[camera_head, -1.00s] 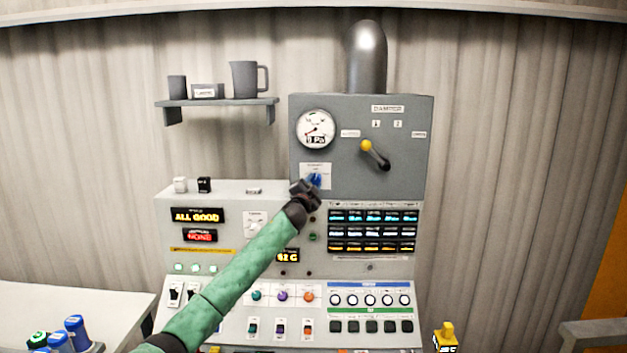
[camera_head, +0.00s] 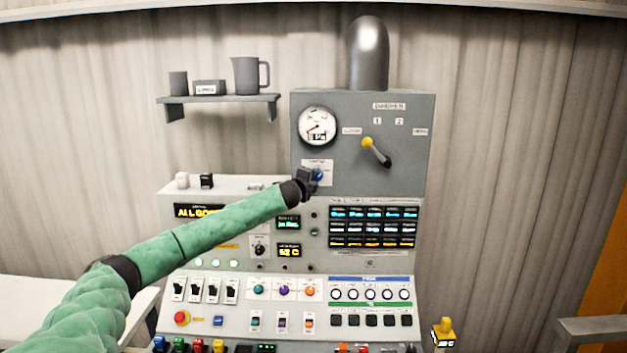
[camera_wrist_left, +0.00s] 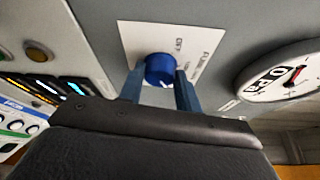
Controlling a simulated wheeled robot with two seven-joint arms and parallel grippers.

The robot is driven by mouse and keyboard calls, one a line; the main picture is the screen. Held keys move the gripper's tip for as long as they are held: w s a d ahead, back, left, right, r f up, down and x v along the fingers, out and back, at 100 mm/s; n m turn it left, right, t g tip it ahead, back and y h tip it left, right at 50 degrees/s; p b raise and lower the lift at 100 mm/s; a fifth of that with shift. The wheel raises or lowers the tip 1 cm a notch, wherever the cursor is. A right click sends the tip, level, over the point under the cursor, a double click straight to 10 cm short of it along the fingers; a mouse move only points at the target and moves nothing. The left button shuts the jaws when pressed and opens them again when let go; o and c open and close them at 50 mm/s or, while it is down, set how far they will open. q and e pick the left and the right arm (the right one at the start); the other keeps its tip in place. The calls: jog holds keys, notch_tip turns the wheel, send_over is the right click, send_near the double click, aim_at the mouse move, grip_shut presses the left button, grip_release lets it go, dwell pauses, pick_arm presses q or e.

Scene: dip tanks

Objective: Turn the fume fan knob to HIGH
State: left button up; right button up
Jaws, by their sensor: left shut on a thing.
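The fume fan knob (camera_wrist_left: 160,71) is blue with a white pointer mark. It sits on a white label plate (camera_wrist_left: 143,37) printed with OFF and other words partly hidden. In the head view the knob (camera_head: 318,175) is at the lower left of the grey damper panel, partly covered by my gripper. My left gripper (camera_head: 309,178) is shut on the knob, with one blue finger on each side of it in the left wrist view (camera_wrist_left: 160,88). The knob's exact setting cannot be read. My right gripper is not in view.
A round pressure gauge (camera_head: 317,126) is just above the knob. A damper lever (camera_head: 376,151) with a yellow end stands to its right. Below are display screens (camera_head: 372,227) and a sloped console with several switches and knobs. A shelf (camera_head: 218,99) with cups is at upper left.

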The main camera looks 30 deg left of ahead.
pick_arm(q)
jog(key=shift+m, duration=0.5)
jog(key=shift+f+g, duration=0.1)
jog(key=shift+g, duration=0.2)
jog(key=o, duration=1)
jog(key=shift+w+d, duration=0.1)
jog(key=shift+c, duration=0.2)
